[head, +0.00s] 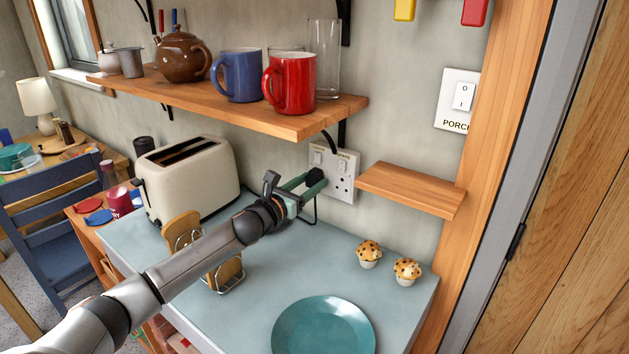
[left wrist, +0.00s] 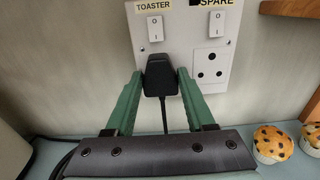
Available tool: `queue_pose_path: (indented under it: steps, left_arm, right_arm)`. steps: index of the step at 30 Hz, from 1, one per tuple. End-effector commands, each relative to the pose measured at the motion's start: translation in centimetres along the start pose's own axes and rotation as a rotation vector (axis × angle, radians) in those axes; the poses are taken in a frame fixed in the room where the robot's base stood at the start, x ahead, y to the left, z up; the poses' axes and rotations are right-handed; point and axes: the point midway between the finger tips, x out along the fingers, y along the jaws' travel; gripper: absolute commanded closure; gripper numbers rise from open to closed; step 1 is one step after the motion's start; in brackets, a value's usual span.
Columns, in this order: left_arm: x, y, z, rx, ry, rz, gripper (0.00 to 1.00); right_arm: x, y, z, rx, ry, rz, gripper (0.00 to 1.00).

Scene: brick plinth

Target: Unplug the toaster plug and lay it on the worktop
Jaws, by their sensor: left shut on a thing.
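The black toaster plug (left wrist: 160,76) sits against the left outlet of the white double socket (left wrist: 208,88), under the TOASTER label. Its cord hangs down. In the head view the plug (head: 315,176) shows at the socket (head: 345,184) on the wall. My left gripper (head: 308,185) reaches the plug, and its green fingers (left wrist: 160,84) are shut on the plug's two sides. The cream toaster (head: 190,182) stands on the grey-blue worktop (head: 285,262), left of the socket. My right gripper is not in view.
A wooden shelf (head: 300,122) with mugs and a teapot is above. A small wooden ledge (head: 410,188) is right of the socket. A toast rack (head: 225,280), a teal plate (head: 323,328) and two muffins (head: 368,255) are on the worktop. Its middle is clear.

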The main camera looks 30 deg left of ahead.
Motion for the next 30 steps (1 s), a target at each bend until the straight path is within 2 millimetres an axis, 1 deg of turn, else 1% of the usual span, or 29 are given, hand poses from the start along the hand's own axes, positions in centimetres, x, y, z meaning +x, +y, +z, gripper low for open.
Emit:
queue_pose_path:
  steps: [1, 3, 16, 30]
  left_arm:
    - [0.0, 0.0, 0.0, 0.000, 0.000, 0.000, 0.93]
    - [0.0, 0.0, 0.0, 0.000, 0.000, 0.000, 1.00]
    - [-0.1, 0.0, 0.0, 0.000, 0.000, 0.000, 1.00]
    - [-2.0, 0.1, -0.1, 0.000, 0.001, 0.001, 1.00]
  right_arm:
    - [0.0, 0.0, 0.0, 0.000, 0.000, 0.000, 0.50]
    - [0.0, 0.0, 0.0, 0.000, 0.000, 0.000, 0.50]
    - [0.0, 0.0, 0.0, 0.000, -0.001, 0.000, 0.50]
    - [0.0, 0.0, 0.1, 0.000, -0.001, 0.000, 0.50]
